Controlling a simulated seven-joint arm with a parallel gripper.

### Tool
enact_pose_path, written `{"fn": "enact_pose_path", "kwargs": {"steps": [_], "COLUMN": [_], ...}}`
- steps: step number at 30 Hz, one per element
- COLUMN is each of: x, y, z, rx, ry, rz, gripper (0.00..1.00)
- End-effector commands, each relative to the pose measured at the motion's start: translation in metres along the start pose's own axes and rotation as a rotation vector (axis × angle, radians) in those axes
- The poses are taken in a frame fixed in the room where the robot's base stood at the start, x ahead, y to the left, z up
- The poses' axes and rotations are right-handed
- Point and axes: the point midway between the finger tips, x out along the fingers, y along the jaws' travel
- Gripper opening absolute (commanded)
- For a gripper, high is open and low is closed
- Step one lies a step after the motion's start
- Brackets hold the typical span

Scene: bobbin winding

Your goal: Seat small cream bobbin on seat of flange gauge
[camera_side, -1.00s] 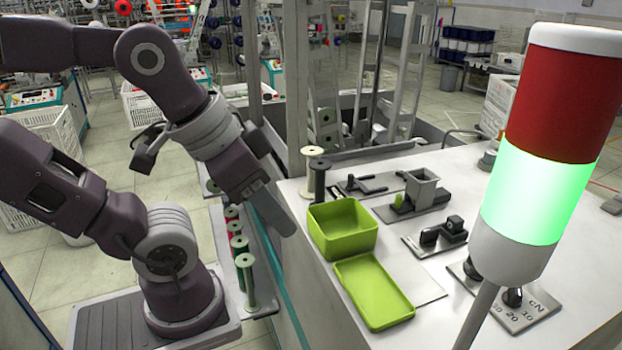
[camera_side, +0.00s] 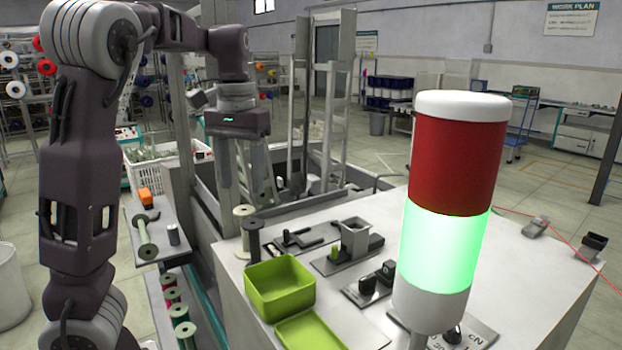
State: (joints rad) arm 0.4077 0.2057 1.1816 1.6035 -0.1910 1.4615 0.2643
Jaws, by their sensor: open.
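My gripper (camera_side: 248,190) points down at the left back of the white table, its fingers apart and empty. A cream bobbin (camera_side: 243,212) stands upright just below the fingertips; I cannot tell whether they are level with it. Another cream bobbin (camera_side: 146,236) is on the side shelf at the left. I cannot tell which is the small one. Several dark fixtures on plates are on the table: one with a bar (camera_side: 296,240), one with a grey hopper (camera_side: 354,238), one with black blocks (camera_side: 376,282). Which is the flange gauge is unclear.
A green open box (camera_side: 280,290) and a green tray (camera_side: 310,334) are on the table front. A signal tower (camera_side: 450,210), red over lit green, hides part of the table.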

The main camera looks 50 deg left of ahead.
Motion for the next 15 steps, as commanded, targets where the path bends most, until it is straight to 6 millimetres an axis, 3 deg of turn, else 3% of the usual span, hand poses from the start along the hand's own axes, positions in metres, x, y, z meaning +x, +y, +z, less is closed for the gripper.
{"fn": "enact_pose_path", "kwargs": {"steps": [15], "x": [0.047], "y": [0.0], "z": [0.0], "rx": [-0.001], "ry": [-0.002], "rz": [0.0], "gripper": [0.55]}}
